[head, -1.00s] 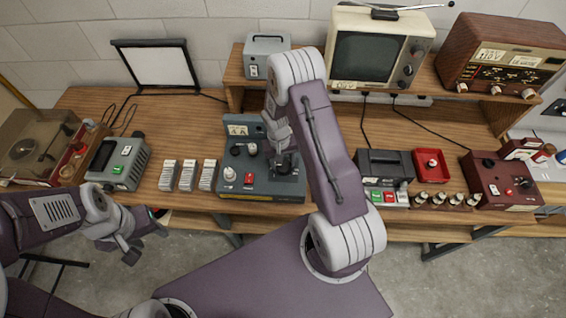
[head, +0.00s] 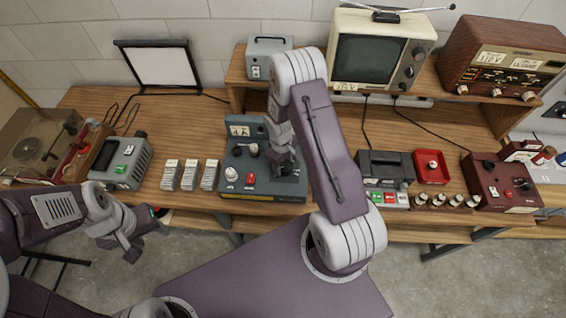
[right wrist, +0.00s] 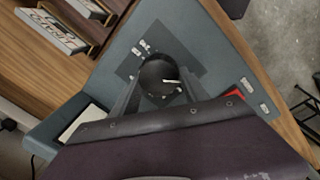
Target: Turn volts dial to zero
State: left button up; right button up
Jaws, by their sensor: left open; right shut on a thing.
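A blue-grey instrument box (head: 262,188) stands on the wooden bench, with a tilted meter panel at its back and several knobs and a red switch on top. My right gripper (head: 286,165) points down at the right part of its top. In the right wrist view, my right gripper (right wrist: 160,88) is shut on a round black dial (right wrist: 157,72), one finger on each side. The dial's white pointer points to the right of the picture. The small scale labels around it are unreadable. My left gripper (head: 132,249) is open and empty, low at the left, away from the bench.
Small white-topped blocks (head: 190,175) stand left of the box, beside a grey meter (head: 124,165). Right of it are a black device (head: 386,168), a red tray (head: 431,167) and a dark red box (head: 500,183). A television (head: 378,60) stands on the shelf behind.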

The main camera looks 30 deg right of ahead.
aim_at(283, 167)
dwell(0.5)
jog(key=o, duration=1.4)
jog(key=shift+c, duration=0.2)
jog(key=shift+s+d, duration=0.1)
notch_tip(283, 167, up, 9)
jog(key=b, duration=0.1)
jog(key=shift+s+a+b, duration=0.15)
jog(key=shift+a+b, duration=0.15)
jog(key=shift+b, duration=0.1)
